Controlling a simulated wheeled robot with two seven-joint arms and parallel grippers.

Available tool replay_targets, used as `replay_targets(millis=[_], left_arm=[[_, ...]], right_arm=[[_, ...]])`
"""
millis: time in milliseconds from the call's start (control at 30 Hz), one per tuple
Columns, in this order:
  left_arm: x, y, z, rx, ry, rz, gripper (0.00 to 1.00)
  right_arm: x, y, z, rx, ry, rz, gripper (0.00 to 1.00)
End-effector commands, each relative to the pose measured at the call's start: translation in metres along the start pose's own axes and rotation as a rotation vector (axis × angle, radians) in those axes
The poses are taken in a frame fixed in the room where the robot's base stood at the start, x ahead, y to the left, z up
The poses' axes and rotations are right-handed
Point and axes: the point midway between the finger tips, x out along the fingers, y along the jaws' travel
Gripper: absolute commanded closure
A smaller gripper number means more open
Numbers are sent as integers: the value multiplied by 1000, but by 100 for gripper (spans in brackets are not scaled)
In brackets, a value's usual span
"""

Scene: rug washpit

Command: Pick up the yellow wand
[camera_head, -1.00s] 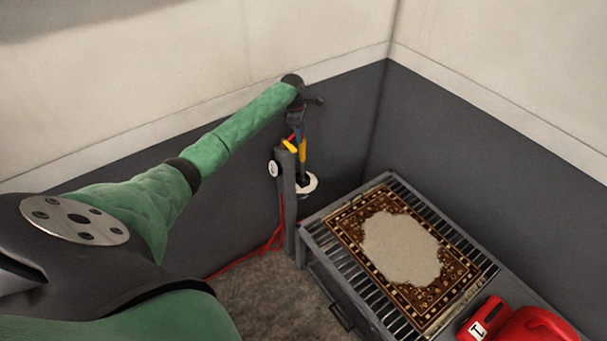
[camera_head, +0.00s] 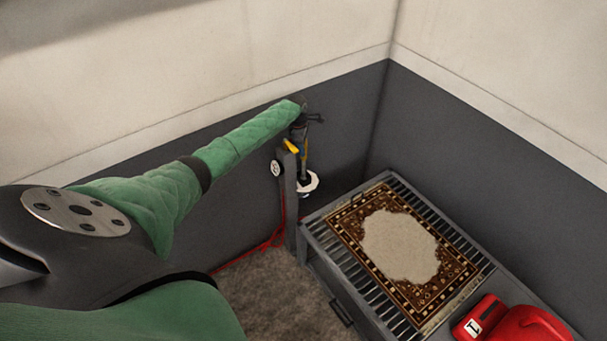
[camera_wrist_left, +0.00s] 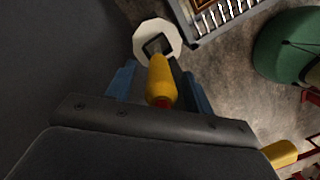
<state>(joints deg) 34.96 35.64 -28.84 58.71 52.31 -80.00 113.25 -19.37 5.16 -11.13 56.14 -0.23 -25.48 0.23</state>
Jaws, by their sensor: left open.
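The yellow wand (camera_head: 306,150) stands roughly upright by the dark wall in the head view, partly hidden by my left gripper. In the left wrist view the wand's yellow grip (camera_wrist_left: 160,78) lies between the two blue fingers of my left gripper (camera_wrist_left: 159,82). The jaws are open, with a finger on each side of the grip. I cannot tell whether either finger touches it. A white disc (camera_head: 312,183) shows around the wand's lower end, and also in the left wrist view (camera_wrist_left: 143,38). My right gripper is not in view.
A red hose (camera_head: 262,246) runs along the floor. A slatted grey bench (camera_head: 318,240) holds a patterned rug (camera_head: 348,232) and a red container (camera_head: 530,328). Walls close in behind.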

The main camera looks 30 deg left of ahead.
Motion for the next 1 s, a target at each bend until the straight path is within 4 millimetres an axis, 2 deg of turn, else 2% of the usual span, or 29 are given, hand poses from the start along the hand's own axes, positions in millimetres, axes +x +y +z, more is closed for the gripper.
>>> replay_targets(millis=[67,300,667,767,833,1000], left_arm=[[0,0,0,0,0,0,48],[0,0,0,0,0,0,95],[-6,1,1,0,0,1,96],[-17,1,2,1,-1,3,96],[-28,1,4,2,-2,3,96],[-59,1,9,1,-2,3,96]], right_arm=[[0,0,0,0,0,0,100],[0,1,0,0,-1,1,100],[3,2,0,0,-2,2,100],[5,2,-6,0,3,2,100],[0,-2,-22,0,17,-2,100],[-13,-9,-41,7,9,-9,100]])
